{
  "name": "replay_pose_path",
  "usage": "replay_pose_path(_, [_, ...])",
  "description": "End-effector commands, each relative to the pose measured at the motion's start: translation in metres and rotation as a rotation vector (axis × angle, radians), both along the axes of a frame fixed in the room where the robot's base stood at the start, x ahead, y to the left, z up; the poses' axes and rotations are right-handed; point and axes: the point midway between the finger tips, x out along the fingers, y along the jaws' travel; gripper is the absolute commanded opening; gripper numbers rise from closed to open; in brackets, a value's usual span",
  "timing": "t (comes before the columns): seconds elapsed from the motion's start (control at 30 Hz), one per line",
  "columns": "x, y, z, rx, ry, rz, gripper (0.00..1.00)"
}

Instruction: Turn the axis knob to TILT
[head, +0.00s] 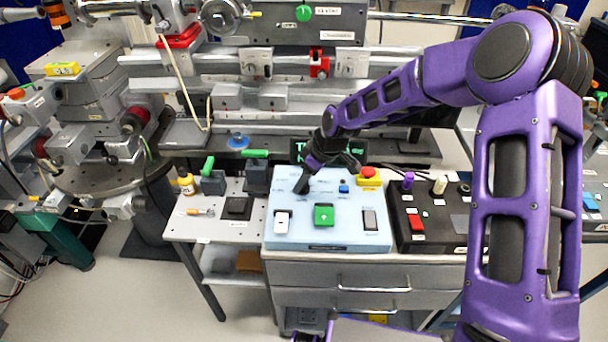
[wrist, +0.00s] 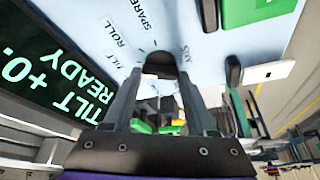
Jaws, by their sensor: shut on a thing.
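The axis knob (wrist: 160,64) is a dark round knob on the pale blue panel, with the printed labels TILT, ROLL and SPARE around it in the wrist view. My gripper (wrist: 159,76) has a finger on each side of it and is shut on it. In the head view my gripper (head: 303,184) reaches down to the back left of the panel (head: 345,236) and hides the knob. I cannot make out the knob's pointer. A dark display (wrist: 45,75) shows green text reading "TILT +0." and "READY"; the rest is cut off.
The panel also carries a white switch (head: 282,222), a green button (head: 323,215), a grey rocker (head: 370,220) and a small blue button (head: 343,188). A red emergency button on a yellow base (head: 368,176) stands behind. A black box (head: 432,226) adjoins right.

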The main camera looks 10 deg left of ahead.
Motion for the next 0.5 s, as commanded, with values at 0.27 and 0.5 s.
replay_pose_path(0.27, [0.0008, -0.0003, 0.0002, 0.000, 0.000, 0.101, 0.02])
replay_pose_path(0.5, [0.0010, -0.0007, -0.0004, -0.002, -0.001, 0.126, 0.02])
